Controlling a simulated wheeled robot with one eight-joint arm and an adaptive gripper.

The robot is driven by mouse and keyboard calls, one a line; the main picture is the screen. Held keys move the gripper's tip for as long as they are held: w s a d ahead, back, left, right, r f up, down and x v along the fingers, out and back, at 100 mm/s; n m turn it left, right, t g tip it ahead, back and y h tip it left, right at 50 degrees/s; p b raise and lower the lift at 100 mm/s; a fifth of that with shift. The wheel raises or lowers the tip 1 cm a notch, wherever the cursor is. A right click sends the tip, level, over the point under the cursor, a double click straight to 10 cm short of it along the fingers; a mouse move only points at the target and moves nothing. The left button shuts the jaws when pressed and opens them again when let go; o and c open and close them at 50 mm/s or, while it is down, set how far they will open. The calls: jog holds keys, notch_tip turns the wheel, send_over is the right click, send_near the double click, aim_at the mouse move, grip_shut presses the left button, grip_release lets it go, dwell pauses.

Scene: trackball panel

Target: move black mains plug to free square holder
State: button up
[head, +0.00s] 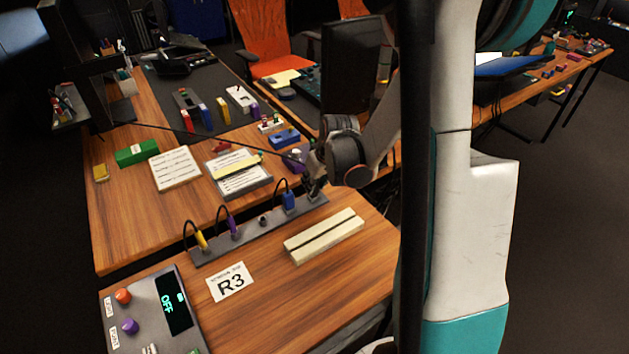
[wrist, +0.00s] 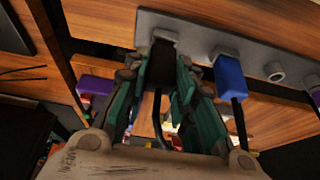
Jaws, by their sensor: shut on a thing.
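My gripper (head: 313,188) is at the right end of the grey holder strip (head: 215,251). In the wrist view its teal fingers (wrist: 160,80) are shut on the black mains plug (wrist: 161,62), whose cord hangs between them. The plug's end meets the strip at a holder; I cannot tell how deep it sits. In the head view the gripper hides the plug. Beside it on the strip stands a blue plug (head: 288,201), also in the wrist view (wrist: 229,77). An empty holder (head: 263,220) follows, round-looking in the wrist view (wrist: 274,71). Purple (head: 234,228) and yellow (head: 201,240) plugs stand farther left.
A cream grooved block (head: 324,236) lies in front of the strip, near an R3 card (head: 230,282). A control box (head: 150,310) is at lower left. Behind the strip lie notepads (head: 175,168), a green block (head: 137,152) and a blue block (head: 284,137).

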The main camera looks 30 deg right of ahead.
jog(key=shift+f, duration=0.35)
jog(key=o, duration=1)
jog(key=shift+o, duration=0.2)
jog(key=v, duration=1.2)
